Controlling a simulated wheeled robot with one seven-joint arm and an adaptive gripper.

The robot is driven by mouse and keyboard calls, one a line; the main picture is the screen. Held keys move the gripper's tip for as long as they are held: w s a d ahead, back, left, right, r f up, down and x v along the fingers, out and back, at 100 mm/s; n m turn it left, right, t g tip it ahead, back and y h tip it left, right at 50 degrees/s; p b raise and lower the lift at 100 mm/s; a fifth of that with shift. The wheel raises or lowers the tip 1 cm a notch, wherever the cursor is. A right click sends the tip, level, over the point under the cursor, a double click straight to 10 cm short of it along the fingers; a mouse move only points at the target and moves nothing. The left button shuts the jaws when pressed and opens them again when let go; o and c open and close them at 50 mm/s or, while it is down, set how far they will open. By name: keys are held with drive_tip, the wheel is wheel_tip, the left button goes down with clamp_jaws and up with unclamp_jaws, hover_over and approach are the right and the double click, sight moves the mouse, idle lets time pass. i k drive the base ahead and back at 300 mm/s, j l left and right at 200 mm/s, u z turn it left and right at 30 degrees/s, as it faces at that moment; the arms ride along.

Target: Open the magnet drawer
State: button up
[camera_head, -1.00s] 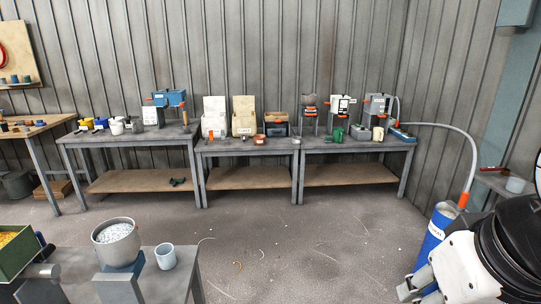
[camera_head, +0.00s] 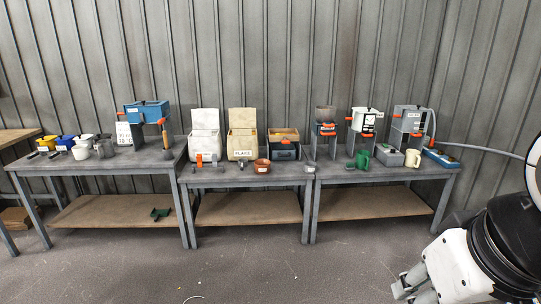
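Three machines stand on the right workbench. One is a grey stand with a dark hopper and an orange-trimmed part (camera_head: 326,129). One is a white unit with a black-and-white label and an orange part (camera_head: 364,120). One is a grey unit with a small label (camera_head: 408,120) and a hose. I cannot tell which one holds the magnet drawer; the labels are too small to read. No drawer is visibly pulled out. My gripper (camera_head: 401,287) shows partly at the bottom right, in front of the benches and far from the machines. Its fingers are too unclear to judge.
The right workbench (camera_head: 440,170), middle workbench (camera_head: 215,180) and left workbench (camera_head: 85,166) line the wall. White and tan bins, a dark box (camera_head: 285,152), cups and a green jug (camera_head: 363,159) stand on them. The floor (camera_head: 250,270) ahead is mostly clear.

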sight(323, 131)
drive_tip(key=i+j, duration=0.1)
drive_tip(key=i, duration=1.75)
drive_tip(key=i+z, duration=0.35)
drive_tip(key=i, duration=0.15)
drive_tip(key=i+j+z, duration=0.2)
drive_tip(key=i+z, duration=0.15)
drive_tip(key=i+j+z, duration=0.35)
drive_tip(key=i, duration=0.2)
